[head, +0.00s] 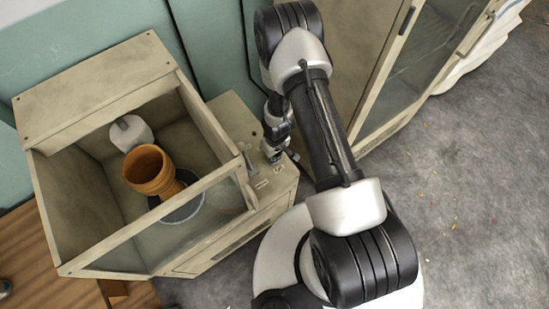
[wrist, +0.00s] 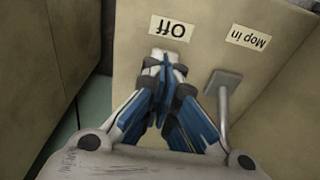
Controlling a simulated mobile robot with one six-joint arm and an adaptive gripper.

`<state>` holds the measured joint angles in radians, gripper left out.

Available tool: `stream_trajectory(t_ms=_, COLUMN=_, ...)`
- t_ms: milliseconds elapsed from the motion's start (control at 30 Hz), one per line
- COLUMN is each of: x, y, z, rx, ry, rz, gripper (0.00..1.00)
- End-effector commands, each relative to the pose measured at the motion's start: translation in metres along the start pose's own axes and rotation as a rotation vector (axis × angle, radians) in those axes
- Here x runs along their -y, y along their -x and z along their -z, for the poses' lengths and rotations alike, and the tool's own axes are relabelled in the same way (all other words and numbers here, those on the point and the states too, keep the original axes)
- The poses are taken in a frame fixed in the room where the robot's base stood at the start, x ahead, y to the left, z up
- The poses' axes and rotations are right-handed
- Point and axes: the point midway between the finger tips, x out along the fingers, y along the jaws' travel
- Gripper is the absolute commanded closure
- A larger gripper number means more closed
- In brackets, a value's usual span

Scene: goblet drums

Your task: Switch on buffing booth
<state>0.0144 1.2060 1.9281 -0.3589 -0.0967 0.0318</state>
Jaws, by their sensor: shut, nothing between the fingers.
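The buffing booth (head: 95,90) is a beige box with a glazed front, on the left in the head view. A wooden goblet drum (head: 148,170) is inside it, beside a pale round part (head: 131,132). My gripper (head: 274,154) points down at the control ledge on the booth's right side. In the wrist view my gripper (wrist: 164,68) is shut, its tips close to an upside-down "Off" label (wrist: 171,27). Small pale shapes show at the tips; I cannot tell whether a switch is among them or touched. A metal lever (wrist: 222,95) stands right of the fingers, below the "Mop in" label (wrist: 248,34).
A glass-doored cabinet (head: 385,75) stands to the right of the booth. A green wall (head: 75,40) is behind the booth. The grey floor (head: 450,200) at right is open, with small scattered bits. A wooden surface (head: 45,260) lies at lower left.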

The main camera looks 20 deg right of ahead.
Motion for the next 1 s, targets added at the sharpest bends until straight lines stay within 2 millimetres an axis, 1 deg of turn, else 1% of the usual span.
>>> stream_trajectory(t_ms=233, x=0.000, y=-0.001, z=0.002, rx=-0.006, ry=0.001, rz=-0.001, gripper=1.00)
stream_trajectory(t_ms=600, x=0.000, y=0.000, z=-0.013, rx=-0.003, ry=0.000, rz=-0.001, gripper=1.00)
stream_trajectory(t_ms=1000, x=0.000, y=0.004, z=-0.014, rx=-0.003, ry=0.001, rz=-0.001, gripper=1.00)
